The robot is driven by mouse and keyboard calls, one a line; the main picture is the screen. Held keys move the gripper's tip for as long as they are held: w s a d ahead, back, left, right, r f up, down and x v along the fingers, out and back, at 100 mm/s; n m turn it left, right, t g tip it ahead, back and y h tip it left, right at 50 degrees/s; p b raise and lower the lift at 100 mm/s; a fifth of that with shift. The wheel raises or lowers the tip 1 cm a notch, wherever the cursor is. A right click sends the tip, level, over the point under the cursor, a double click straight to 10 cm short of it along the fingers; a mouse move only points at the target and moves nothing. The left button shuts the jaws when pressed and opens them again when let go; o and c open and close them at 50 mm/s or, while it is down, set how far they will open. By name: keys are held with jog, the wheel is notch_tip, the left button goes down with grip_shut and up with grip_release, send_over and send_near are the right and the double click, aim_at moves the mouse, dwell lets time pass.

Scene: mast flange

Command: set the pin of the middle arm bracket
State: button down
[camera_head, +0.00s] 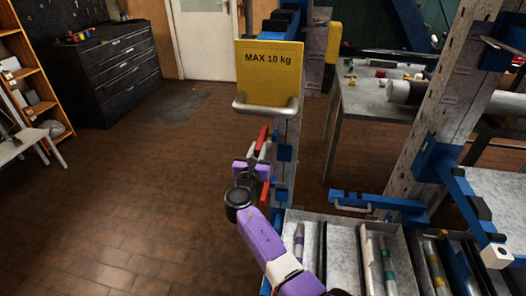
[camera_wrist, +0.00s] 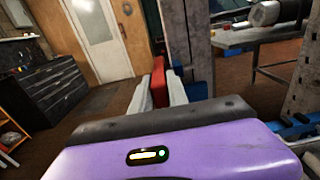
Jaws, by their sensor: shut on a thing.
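My gripper (camera_head: 262,152), with pale fingers on a purple wrist, is beside the near mast (camera_head: 292,130). It is shut on a narrow red piece (camera_head: 262,138), which also shows between the fingers in the wrist view (camera_wrist: 159,82). I cannot tell whether this is the pin itself or its handle. Blue bracket parts (camera_head: 285,153) sit on the mast just right of the gripper. Which one is the middle arm bracket is unclear, and its pin hole is not visible. In the wrist view, the purple wrist body (camera_wrist: 185,150) hides the lower part of the scene.
A yellow "MAX 10 kg" plate (camera_head: 268,75) with a grey rounded bar (camera_head: 265,108) sticks out above the gripper. A second mast (camera_head: 445,110) with blue arms stands right. Trays of rods (camera_head: 345,225) lie low in front. The brown floor at left is clear.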

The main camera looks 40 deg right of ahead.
jog(key=w+a+b, duration=0.1)
jog(key=w+a, duration=0.1)
jog(key=w, duration=0.1)
jog(key=shift+a, duration=0.3)
jog(key=c, duration=1.3)
grip_release()
jog(key=shift+w, duration=0.15)
jog(key=v, duration=0.8)
jog(key=shift+d+p, duration=0.1)
jog(key=shift+p, duration=0.3)
